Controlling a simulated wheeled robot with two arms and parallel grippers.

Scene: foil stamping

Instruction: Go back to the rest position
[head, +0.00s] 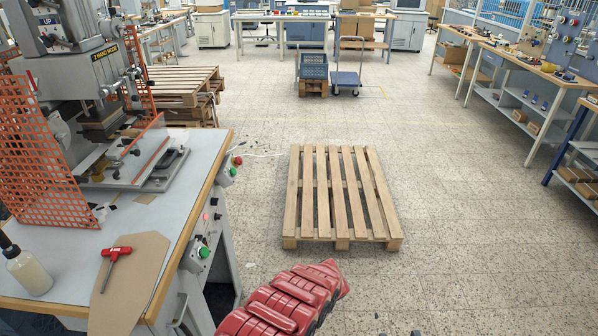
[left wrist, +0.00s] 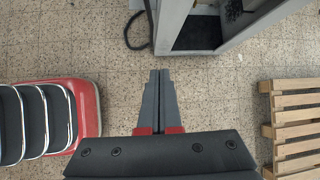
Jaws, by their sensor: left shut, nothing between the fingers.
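My left gripper (left wrist: 159,76) shows in the left wrist view. Its two grey fingers lie together, shut, with nothing between them. They point over the bare speckled floor, between a grey stand (left wrist: 205,30) at the top and a wooden pallet (left wrist: 297,125) at the right. My left gripper's fingers do not show in the head view. My right gripper is in neither view.
In the head view a workbench (head: 165,215) at the left bears a foil stamping machine (head: 85,80), an orange mesh guard (head: 45,150), a red-handled tool (head: 115,258) and a bottle (head: 25,268). The pallet (head: 335,190) lies ahead. Floor to its right is clear.

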